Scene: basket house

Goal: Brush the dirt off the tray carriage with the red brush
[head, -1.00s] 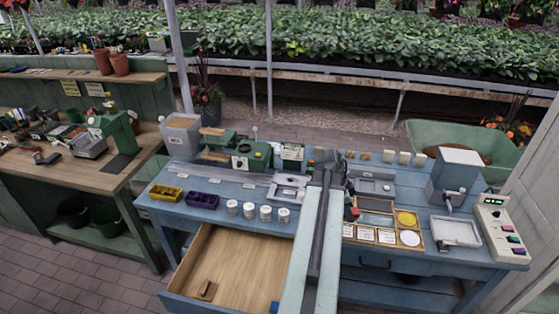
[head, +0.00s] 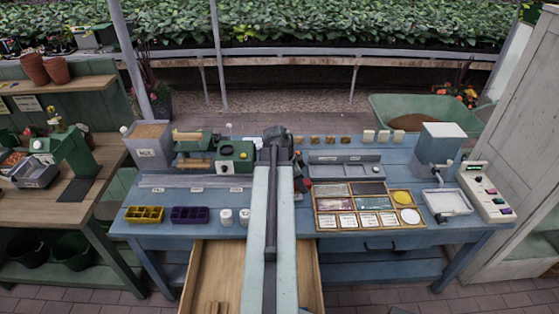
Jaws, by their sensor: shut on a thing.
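My arm reaches forward over the blue bench, and its far end hides most of my gripper (head: 298,170). A small red and dark piece, which looks like the red brush (head: 303,185), shows just right of the arm at the gripper, above the bench. The fingers and the rest of the brush are hidden. A grey rail (head: 195,182) with small labels runs along the bench left of the arm. The tray carriage is hidden behind the arm, so its dirt cannot be seen.
A wooden drawer (head: 217,275) stands open under the arm. White pots (head: 226,217), a yellow bin (head: 145,214) and a purple bin (head: 190,214) stand left. A divided wooden tray (head: 328,203) lies right. A grey hopper (head: 436,150) stands at the right end.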

